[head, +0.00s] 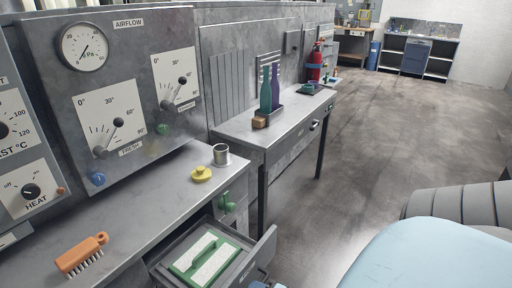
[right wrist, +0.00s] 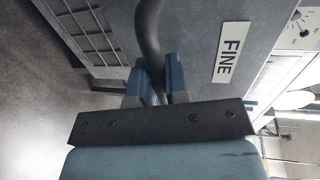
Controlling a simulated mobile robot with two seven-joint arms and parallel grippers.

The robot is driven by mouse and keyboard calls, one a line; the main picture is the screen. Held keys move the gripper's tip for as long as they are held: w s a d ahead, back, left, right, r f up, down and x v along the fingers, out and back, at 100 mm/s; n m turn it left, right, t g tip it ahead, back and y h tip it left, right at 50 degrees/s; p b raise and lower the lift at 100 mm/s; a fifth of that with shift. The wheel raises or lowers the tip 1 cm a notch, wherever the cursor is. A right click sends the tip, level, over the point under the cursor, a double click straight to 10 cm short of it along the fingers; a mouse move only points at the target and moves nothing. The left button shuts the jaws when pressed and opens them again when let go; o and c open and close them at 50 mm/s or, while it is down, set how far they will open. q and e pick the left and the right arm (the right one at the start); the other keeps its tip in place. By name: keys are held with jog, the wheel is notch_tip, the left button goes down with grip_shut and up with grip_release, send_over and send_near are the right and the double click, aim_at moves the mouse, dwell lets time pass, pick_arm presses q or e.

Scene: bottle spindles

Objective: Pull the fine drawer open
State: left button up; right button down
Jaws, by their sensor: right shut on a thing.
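In the right wrist view a grey drawer front (right wrist: 195,25) carries a white FINE label (right wrist: 231,52). Its dark curved handle (right wrist: 149,25) passes between the blue fingers of my right gripper (right wrist: 157,82), which is shut on it. In the head view a grey drawer (head: 172,272) stands pulled out under the bench, with a green-and-white block (head: 205,258) inside. The lettering on its front is too small to read. A bit of blue at the bottom edge beside it seems to be my right gripper. My left gripper is not in view.
The bench (head: 150,215) above holds an orange brush (head: 83,254), a yellow knob-shaped piece (head: 201,174) and a metal cup (head: 221,154). A side table (head: 235,130) with bottles stands beyond.

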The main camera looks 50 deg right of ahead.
jog(key=c, duration=1.1)
grip_release()
jog(key=shift+c, duration=0.2)
jog(key=p+v, duration=0.1)
jog(key=v, duration=1.3)
